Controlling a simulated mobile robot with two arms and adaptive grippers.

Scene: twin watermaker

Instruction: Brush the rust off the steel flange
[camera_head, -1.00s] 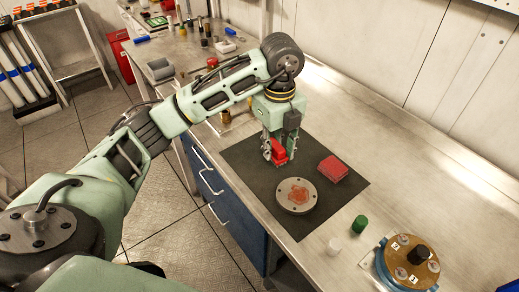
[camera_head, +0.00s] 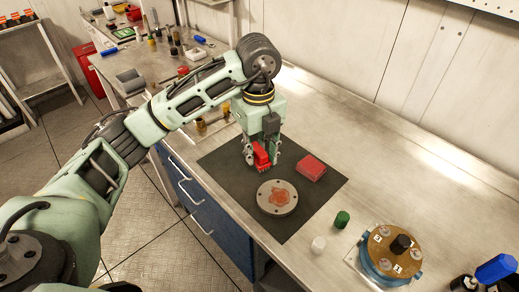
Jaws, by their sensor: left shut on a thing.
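The steel flange (camera_head: 277,197) is a round grey disc with holes around its rim and an orange-brown rust patch in the middle. It lies flat on a dark mat (camera_head: 224,171) on the steel bench. My left gripper (camera_head: 261,163) is shut on a red block-shaped thing (camera_head: 261,155), likely the brush; its bristles are hard to make out. It is held upright above the mat, just behind the flange and apart from it in the picture. My right gripper is not in view.
A red box (camera_head: 311,168) sits on the mat right of the gripper. A green cap (camera_head: 342,219), a white cap (camera_head: 318,244) and a brass-topped device (camera_head: 393,250) stand at the front right.

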